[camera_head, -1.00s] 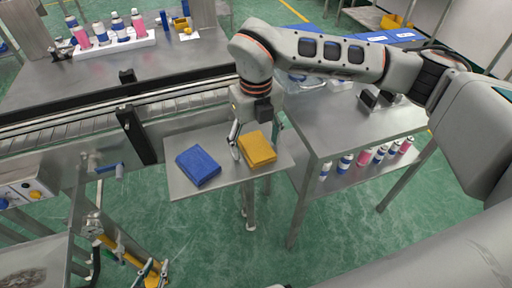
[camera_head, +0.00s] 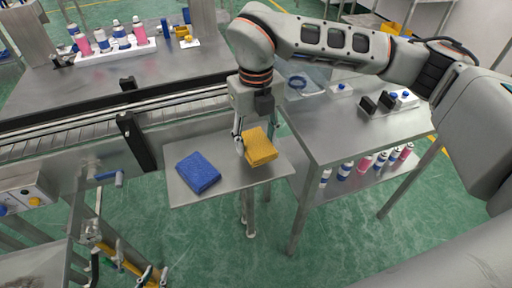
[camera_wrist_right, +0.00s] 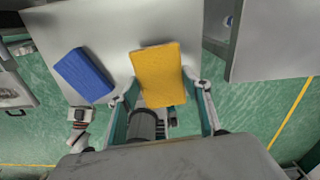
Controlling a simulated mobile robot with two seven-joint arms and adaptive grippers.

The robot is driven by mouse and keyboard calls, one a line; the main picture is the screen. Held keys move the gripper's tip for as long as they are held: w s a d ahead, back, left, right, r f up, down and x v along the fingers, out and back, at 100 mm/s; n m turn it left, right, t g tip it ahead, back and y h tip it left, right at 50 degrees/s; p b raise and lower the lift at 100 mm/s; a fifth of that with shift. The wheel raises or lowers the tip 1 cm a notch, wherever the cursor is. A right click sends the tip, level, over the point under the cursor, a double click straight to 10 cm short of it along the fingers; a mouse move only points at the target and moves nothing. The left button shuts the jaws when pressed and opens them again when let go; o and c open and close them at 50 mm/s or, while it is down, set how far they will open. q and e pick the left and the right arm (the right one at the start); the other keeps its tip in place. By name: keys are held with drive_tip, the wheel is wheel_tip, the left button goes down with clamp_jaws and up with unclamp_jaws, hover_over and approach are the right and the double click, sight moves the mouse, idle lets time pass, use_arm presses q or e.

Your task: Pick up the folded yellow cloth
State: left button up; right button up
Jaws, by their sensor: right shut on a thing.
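The folded yellow cloth (camera_head: 261,148) is at the right part of a small steel shelf (camera_head: 225,185). In the right wrist view the cloth (camera_wrist_right: 158,70) lies between the two fingers of my right gripper (camera_wrist_right: 161,93). My right gripper (camera_head: 257,143) reaches down from above and is shut on the cloth at its near end. I cannot tell whether the cloth is clear of the shelf. My left gripper is not in view.
A folded blue cloth (camera_head: 198,173) lies left of the yellow one, also in the wrist view (camera_wrist_right: 83,75). A conveyor (camera_head: 60,140) runs behind the shelf. A steel table (camera_head: 330,150) with cans on its lower shelf stands close on the right.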

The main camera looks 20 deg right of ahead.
sight(255, 143)
wheel_tip(255, 143, up, 16)
drive_tip(key=shift+o, duration=0.2)
drive_tip(key=shift+a, duration=0.1)
idle(0.4)
